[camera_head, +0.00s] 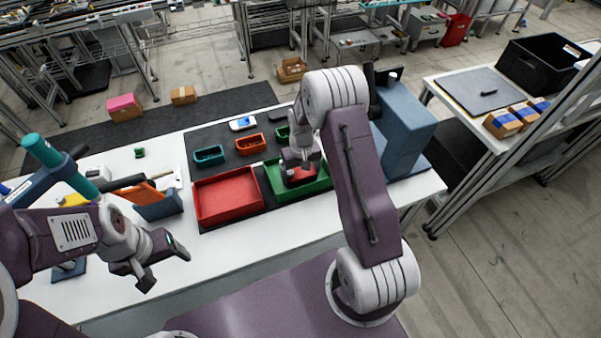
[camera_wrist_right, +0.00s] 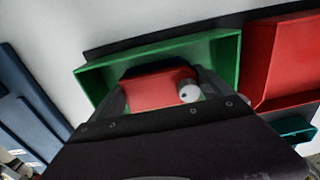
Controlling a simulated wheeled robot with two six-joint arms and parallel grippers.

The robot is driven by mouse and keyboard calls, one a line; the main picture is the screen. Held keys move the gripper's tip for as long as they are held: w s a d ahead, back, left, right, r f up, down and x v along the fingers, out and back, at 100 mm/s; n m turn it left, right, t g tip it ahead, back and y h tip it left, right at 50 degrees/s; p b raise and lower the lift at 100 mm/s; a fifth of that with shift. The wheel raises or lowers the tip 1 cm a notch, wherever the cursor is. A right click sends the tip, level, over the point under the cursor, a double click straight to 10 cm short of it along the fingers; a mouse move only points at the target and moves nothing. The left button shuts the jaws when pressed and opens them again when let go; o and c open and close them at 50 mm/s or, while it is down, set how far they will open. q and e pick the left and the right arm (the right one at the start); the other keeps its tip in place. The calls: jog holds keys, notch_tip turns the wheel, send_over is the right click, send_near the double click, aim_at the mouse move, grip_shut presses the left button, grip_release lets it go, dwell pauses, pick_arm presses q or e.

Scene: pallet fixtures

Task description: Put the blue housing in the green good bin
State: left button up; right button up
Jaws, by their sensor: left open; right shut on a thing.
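The green bin (camera_head: 300,199) sits on the table beside the red bin (camera_head: 228,197); it also shows in the wrist view (camera_wrist_right: 216,52). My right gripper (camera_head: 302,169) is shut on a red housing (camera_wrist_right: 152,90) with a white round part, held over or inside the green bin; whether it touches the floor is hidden. A small white piece with a blue top (camera_head: 242,123) lies on the dark mat; I cannot tell if it is the blue housing.
Teal (camera_head: 209,155), orange (camera_head: 250,143) and green small trays stand behind the bins. A tall blue-grey fixture (camera_head: 404,125) stands right of the green bin. Tools and an orange-blue holder (camera_head: 155,202) crowd the table's left.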

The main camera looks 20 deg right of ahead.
jog(key=o, duration=1.7)
jog(key=shift+r, duration=0.15)
notch_tip(320, 180, up, 12)
jog(key=b, duration=0.2)
jog(key=s+a+f, duration=0.1)
jog(key=s+a, duration=0.1)
jog(key=s, duration=0.6)
jog(key=s+a+f+t, duration=0.1)
jog(key=s+a, duration=0.2)
jog(key=s, duration=0.6)
jog(key=shift+s+a+f+b, duration=0.2)
jog(key=shift+a+f+b, duration=0.15)
jog(key=shift+f, duration=0.05)
